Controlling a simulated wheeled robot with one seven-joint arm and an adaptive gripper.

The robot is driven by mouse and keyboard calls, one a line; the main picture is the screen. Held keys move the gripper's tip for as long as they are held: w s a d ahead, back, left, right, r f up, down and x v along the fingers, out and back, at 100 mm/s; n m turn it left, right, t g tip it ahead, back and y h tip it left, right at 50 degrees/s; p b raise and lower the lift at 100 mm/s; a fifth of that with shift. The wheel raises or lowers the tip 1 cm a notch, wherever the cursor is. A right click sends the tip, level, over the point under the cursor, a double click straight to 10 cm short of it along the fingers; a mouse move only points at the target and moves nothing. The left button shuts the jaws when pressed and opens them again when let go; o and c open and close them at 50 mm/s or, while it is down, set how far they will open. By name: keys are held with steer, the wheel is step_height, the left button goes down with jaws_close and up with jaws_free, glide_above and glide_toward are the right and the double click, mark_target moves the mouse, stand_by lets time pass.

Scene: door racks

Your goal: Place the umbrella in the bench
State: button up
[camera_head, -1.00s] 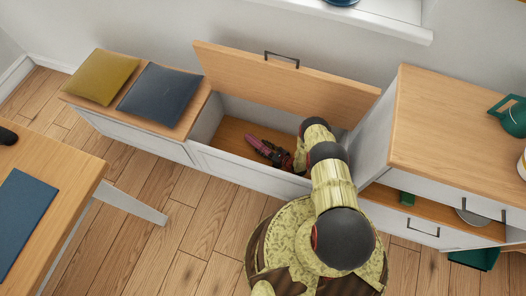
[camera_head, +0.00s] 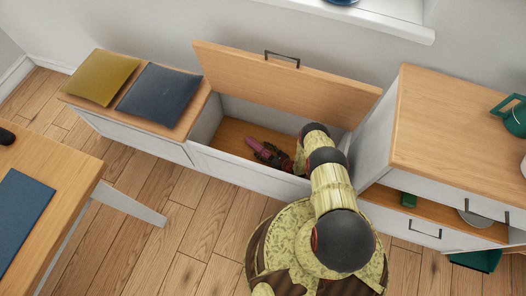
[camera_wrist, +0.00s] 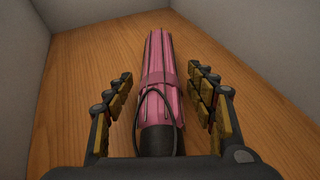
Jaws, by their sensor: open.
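The pink folded umbrella (camera_wrist: 158,75) lies on the wooden floor of the bench compartment, with its dark handle towards my gripper and a dark strap loop over it. It also shows in the head view (camera_head: 261,146). The bench (camera_head: 237,167) has its wooden lid (camera_head: 285,82) raised. My gripper (camera_wrist: 165,95) is open, reaching down inside the compartment. Its two fingers stand on either side of the umbrella with a gap on each side. In the head view my gripper (camera_head: 275,157) is small and partly hidden by my arm.
A yellow cushion (camera_head: 103,77) and a dark blue cushion (camera_head: 158,93) lie on the closed part of the bench at left. A wooden-topped cabinet (camera_head: 455,125) with an open drawer stands close at right. A table (camera_head: 60,160) is at lower left.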

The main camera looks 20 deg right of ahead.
steer(key=shift+r, duration=0.25)
steer(key=p+v, duration=0.2)
steer(key=v, duration=0.4)
steer(key=shift+s+d+p, duration=0.15)
steer(key=shift+p, duration=0.2)
steer(key=shift+s+d+r, duration=0.15)
steer(key=shift+s+d, duration=0.1)
steer(key=shift+s, duration=0.25)
